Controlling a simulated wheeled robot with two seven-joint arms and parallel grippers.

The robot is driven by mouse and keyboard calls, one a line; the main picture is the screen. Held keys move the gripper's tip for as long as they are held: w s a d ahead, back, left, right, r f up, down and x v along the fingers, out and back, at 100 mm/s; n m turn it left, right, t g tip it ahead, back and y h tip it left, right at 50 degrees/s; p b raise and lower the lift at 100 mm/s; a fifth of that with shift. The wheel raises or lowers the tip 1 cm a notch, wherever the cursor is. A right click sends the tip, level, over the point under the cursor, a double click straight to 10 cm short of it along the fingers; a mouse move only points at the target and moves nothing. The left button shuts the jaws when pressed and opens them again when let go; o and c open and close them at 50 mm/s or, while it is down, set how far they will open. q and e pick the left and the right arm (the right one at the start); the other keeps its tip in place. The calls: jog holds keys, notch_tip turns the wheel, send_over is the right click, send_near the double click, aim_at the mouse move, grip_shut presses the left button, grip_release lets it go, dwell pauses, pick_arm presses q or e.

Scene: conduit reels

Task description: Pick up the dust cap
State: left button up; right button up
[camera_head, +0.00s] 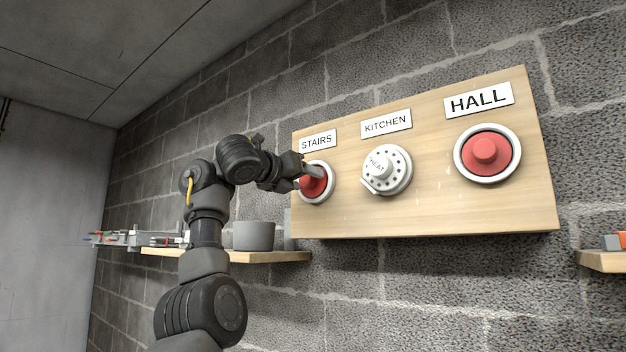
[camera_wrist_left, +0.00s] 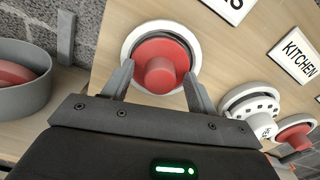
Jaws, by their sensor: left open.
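A red dust cap (camera_head: 312,187) with a round knob sits in the white ring under the STAIRS label on the wooden board. In the left wrist view the cap (camera_wrist_left: 165,51) faces my gripper. My left gripper (camera_head: 314,172) is open in front of it. In the left wrist view the gripper's fingers (camera_wrist_left: 158,72) stand on either side of the knob; I cannot tell whether they touch it. A second red cap (camera_head: 486,153) sits in the white ring under HALL. My right gripper is not in view.
A white HEAT dial (camera_head: 387,170) is under KITCHEN, right of the gripper. A grey bin (camera_head: 254,236) stands on a wooden shelf (camera_head: 270,257) at lower left; a red disc (camera_wrist_left: 18,72) lies in it. Another shelf (camera_head: 601,261) is at far right.

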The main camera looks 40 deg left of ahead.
pick_arm(q)
jog(key=c, duration=1)
jog(key=shift+c, duration=0.3)
jog(key=shift+s+r, duration=0.2)
jog(key=shift+r, duration=0.15)
jog(key=s+r, duration=0.2)
jog(key=s, duration=0.2)
jog(key=s+r+b, duration=0.1)
jog(key=s+r, duration=0.1)
jog(key=s, duration=0.2)
jog(key=s+r, duration=0.2)
jog(key=s, duration=0.2)
jog(key=shift+s+d+r+b, duration=0.1)
jog(key=shift+d+r+b, duration=0.05)
jog(key=shift+r+b, duration=0.25)
jog(key=shift+c, duration=0.3)
jog(key=shift+s+r, duration=0.25)
jog(key=shift+s, duration=0.55)
jog(key=shift+s, duration=0.1)
